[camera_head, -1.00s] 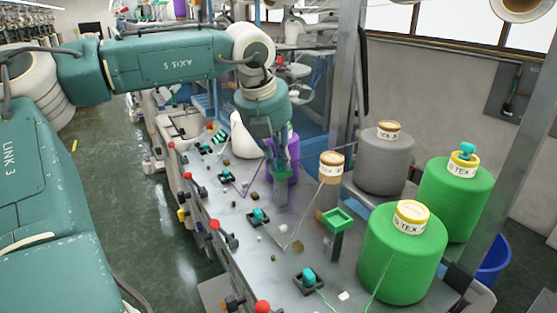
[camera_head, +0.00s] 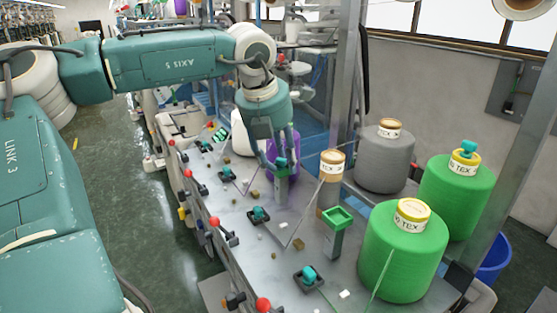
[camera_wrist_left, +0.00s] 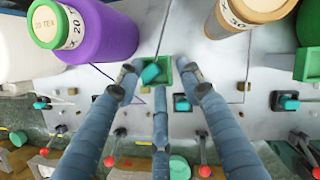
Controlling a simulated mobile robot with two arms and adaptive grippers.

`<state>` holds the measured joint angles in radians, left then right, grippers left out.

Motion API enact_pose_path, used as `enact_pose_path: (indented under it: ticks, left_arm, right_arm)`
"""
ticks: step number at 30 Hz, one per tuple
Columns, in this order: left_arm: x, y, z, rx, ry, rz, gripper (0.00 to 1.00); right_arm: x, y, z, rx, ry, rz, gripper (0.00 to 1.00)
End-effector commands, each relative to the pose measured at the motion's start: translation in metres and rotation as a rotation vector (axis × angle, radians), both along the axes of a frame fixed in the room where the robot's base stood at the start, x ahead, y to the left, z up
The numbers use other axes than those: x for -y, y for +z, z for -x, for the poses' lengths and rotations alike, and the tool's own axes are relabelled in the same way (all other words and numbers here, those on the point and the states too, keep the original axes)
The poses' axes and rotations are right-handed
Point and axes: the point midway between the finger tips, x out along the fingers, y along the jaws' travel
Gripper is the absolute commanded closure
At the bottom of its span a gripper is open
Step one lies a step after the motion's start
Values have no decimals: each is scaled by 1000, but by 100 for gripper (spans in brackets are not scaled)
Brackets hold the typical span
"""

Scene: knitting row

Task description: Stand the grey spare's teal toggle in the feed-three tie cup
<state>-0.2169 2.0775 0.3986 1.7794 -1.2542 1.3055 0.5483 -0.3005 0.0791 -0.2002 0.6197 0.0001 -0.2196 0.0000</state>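My left gripper (camera_head: 278,165) is over a green tie cup beside the purple cone (camera_head: 288,145). In the left wrist view its three fingers (camera_wrist_left: 160,82) are spread around this green cup (camera_wrist_left: 182,66). A teal toggle (camera_wrist_left: 150,73) shows in or over the cup's mouth between the fingers, apparently clear of them. It looks slanted from here; I cannot tell whether it stands on the cup's floor. In the head view the fingers hide the toggle. The grey cone (camera_head: 383,160) stands behind with no toggle on top. My right gripper is not in view.
Another green cup (camera_head: 338,218) stands on a post nearer me. Two green cones (camera_head: 402,255) are at right, the rear one topped by a teal toggle (camera_head: 468,147). A brown cone (camera_head: 330,180) is right of the gripper. Teal toggles (camera_head: 307,277) and red-knobbed levers (camera_head: 263,305) line the front.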

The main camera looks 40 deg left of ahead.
Motion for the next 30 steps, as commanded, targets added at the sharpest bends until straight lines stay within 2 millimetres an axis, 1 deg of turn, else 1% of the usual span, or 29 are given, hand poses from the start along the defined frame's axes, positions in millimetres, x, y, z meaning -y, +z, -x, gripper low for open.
enact_pose_path:
  ticks: [1, 5, 8, 15, 19, 24, 30]
  left_arm:
    - [0, 1, 0, 2, 0, -1, 64]
    - [1, 13, 3, 5, 1, -1, 64]
    - [2, 31, 10, 8, 1, -3, 64]
    - [6, 79, 29, 6, 1, -4, 64]
    - [8, 99, 36, 5, 1, -1, 64]
    - [9, 111, 42, 2, -1, -2, 64]
    - [9, 113, 43, 1, -1, 0, 64]
  right_arm:
    - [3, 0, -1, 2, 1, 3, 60]
    - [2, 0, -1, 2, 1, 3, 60]
    - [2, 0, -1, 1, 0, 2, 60]
    - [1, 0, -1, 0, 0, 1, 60]
    - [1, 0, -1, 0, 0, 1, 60]
    - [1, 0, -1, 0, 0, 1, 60]
    - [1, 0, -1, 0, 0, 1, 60]
